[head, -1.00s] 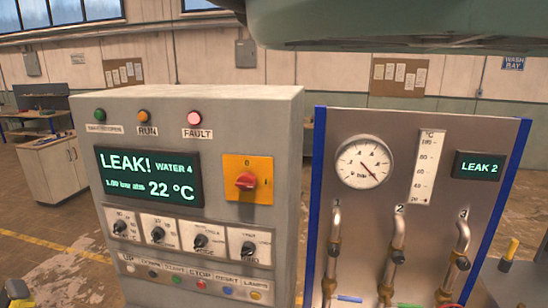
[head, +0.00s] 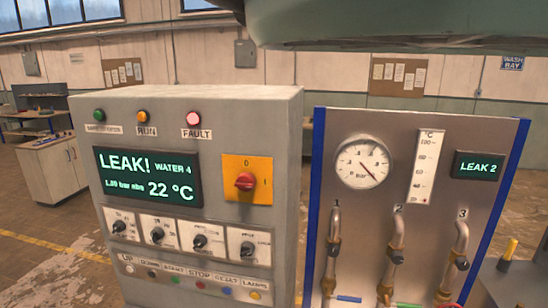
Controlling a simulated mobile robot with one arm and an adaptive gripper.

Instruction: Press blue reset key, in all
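The grey control cabinet (head: 225,120) stands at centre left in the head view. The blue reset key (head: 227,291) is in the bottom row of small round keys, under the RESET label and between a red key (head: 200,284) and a yellow key (head: 255,295). The cabinet display (head: 148,178) reads "LEAK! WATER 4" and 22 °C. The FAULT lamp (head: 193,118) is lit pinkish red. My gripper does not show in this view.
An orange plate with a red rotary switch (head: 245,181) and a row of dark knobs (head: 200,241) sit above the keys. To the right stands a blue-edged panel (head: 400,200) with a gauge, pipes and a "LEAK 2" display (head: 479,166). A large greenish shape covers the top right.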

